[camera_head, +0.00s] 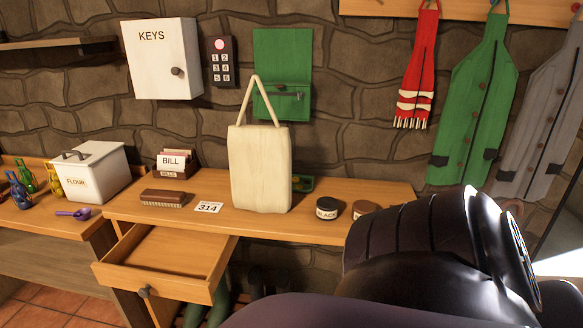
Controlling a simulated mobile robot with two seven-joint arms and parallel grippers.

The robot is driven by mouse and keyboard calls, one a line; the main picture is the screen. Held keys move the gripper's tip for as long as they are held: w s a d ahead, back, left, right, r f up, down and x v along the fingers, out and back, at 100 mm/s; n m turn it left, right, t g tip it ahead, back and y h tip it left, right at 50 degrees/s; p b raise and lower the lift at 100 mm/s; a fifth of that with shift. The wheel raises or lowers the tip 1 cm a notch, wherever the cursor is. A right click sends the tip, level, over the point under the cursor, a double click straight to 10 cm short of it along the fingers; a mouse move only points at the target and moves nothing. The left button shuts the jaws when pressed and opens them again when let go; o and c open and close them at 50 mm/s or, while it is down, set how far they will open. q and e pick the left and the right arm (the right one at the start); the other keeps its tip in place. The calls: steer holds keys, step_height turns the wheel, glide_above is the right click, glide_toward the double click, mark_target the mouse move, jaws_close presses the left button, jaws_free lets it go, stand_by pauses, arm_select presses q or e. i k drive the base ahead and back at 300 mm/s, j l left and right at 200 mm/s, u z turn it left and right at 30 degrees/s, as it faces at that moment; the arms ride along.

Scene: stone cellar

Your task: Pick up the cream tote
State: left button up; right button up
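The cream tote (260,168) stands upright on the wooden table (225,220), with its pale strap raised in a narrow peak above it. It stands in front of the stone wall and hides part of a green object behind its right side. A large dark arm part of mine fills the lower right of the view. Neither of my grippers shows, and nothing is touching the tote.
An open, empty drawer (165,258) juts out at the table's front left. A brush (163,198), a 314 card (209,207) and a bill box (178,162) stand left of the tote. A black tin (327,208) and a brown tin (364,208) stand right.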

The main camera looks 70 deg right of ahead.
mark_target(260, 155)
steer(key=z, duration=2)
